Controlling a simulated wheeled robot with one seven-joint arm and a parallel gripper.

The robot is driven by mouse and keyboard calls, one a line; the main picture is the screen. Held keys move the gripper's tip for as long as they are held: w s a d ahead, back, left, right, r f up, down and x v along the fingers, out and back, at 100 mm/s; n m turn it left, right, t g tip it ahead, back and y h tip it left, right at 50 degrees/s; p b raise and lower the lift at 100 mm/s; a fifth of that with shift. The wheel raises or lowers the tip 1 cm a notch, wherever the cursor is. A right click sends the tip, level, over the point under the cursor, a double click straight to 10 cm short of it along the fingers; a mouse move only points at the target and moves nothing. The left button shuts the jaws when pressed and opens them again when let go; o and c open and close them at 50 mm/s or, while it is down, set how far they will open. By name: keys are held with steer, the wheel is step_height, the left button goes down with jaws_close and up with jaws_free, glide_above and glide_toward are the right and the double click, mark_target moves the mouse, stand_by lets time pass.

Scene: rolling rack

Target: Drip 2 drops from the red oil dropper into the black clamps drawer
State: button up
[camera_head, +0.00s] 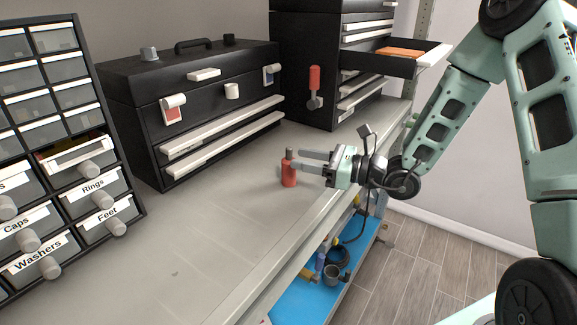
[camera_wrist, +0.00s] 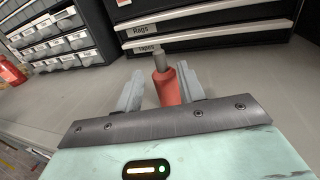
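A red oil dropper (camera_head: 289,175) with a dark grey top stands upright on the grey bench. My gripper (camera_head: 304,160) is at its upper part, with the fingers level and spread. In the wrist view the dropper (camera_wrist: 168,85) is between the two fingers (camera_wrist: 160,88), close to the right one with a gap on the left, so the gripper looks open. A black drawer (camera_head: 405,65) with a white front is pulled out of the black cabinet at the back right, and an orange thing lies in it. I cannot read a clamps label on it.
A black toolbox (camera_head: 190,100) stands at the back of the bench. A small-drawer cabinet (camera_head: 60,130) stands at the left, with one drawer partly out. A red-handled tool (camera_head: 314,85) is on the back right cabinet. The front left bench (camera_head: 190,250) is clear. A blue lower shelf (camera_head: 310,295) holds small items.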

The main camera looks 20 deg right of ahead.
steer(key=p, duration=0.2)
glide_above(282, 181)
steer(key=w, duration=0.1)
steer(key=shift+w+d, duration=0.1)
steer(key=shift+d, duration=0.05)
jaws_close()
